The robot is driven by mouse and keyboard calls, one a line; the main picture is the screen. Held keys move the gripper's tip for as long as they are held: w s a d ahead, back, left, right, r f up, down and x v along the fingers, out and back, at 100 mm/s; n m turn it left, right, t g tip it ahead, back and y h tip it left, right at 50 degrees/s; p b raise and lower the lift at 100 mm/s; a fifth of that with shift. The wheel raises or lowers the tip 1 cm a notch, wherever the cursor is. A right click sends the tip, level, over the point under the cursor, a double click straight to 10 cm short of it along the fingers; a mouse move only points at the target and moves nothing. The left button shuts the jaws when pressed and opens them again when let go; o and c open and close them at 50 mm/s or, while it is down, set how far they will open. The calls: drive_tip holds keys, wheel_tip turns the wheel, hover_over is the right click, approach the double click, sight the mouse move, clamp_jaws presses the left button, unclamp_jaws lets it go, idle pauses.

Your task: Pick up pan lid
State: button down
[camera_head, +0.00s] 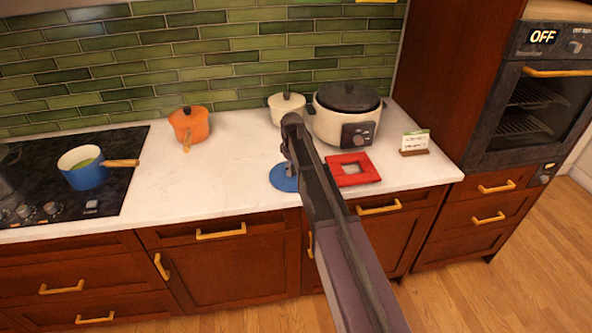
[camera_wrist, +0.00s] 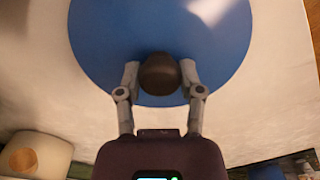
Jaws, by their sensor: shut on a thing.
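The blue pan lid (camera_head: 282,178) lies on the white counter near its front edge, partly hidden behind my arm in the head view. In the wrist view the lid (camera_wrist: 105,45) is a wide blue disc with a dark round knob (camera_wrist: 160,75). My gripper (camera_wrist: 160,78) has its two fingers closed on the sides of the knob. In the head view my gripper (camera_head: 293,170) is above the lid and mostly hidden by my arm. I cannot tell whether the lid is touching the counter or slightly above it.
A red square trivet (camera_head: 368,178) lies just right of my arm. A cream cooker (camera_head: 330,125) and a small cream pot (camera_head: 283,114) stand behind. An orange pot (camera_head: 189,130) is left, and a blue pan (camera_head: 88,177) sits on the stove. Counter (camera_head: 225,180) left of the lid is clear.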

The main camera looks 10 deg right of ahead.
drive_tip(key=shift+r+p, duration=1.35)
drive_tip(key=shift+r, duration=0.1)
drive_tip(key=s+a+r+p, duration=0.1)
drive_tip(key=s+a, duration=0.1)
drive_tip(key=s, duration=0.5)
drive_tip(key=s+a+r+p, duration=0.1)
drive_tip(key=s+a, duration=0.2)
drive_tip(key=s, duration=0.5)
drive_tip(key=shift+a, duration=0.25)
drive_tip(key=shift+d, duration=0.2)
